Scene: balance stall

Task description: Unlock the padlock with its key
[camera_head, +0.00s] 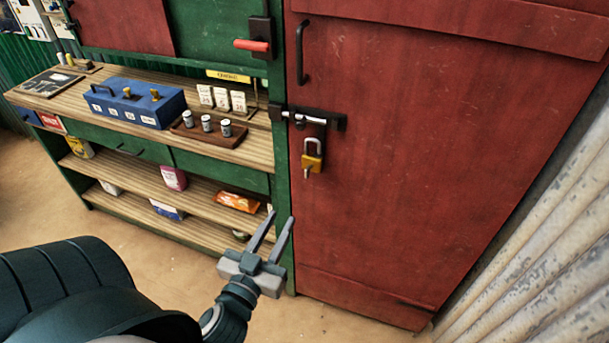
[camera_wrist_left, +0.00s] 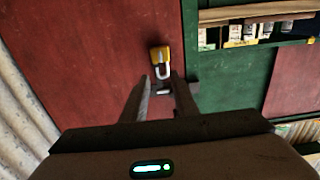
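The brass padlock (camera_head: 312,162) with a pale shackle hangs just below the sliding bolt (camera_head: 307,118) on the red door (camera_head: 420,150). A small brass piece, apparently the key (camera_head: 306,174), sticks out below the padlock's body; its details are too small to make out. My left gripper (camera_head: 281,216) is open and empty, below and left of the padlock, apart from it. In the left wrist view the padlock (camera_wrist_left: 159,56) shows upside down beyond the spread fingertips (camera_wrist_left: 162,82). Whether the shackle is closed cannot be told. My right gripper is not in view.
A green stall with a wooden counter (camera_head: 255,157) stands left of the door, bearing a blue box (camera_head: 135,103) and a weight block (camera_head: 190,133). A door handle (camera_head: 301,52) projects above the bolt. Corrugated metal (camera_head: 540,270) closes the right side.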

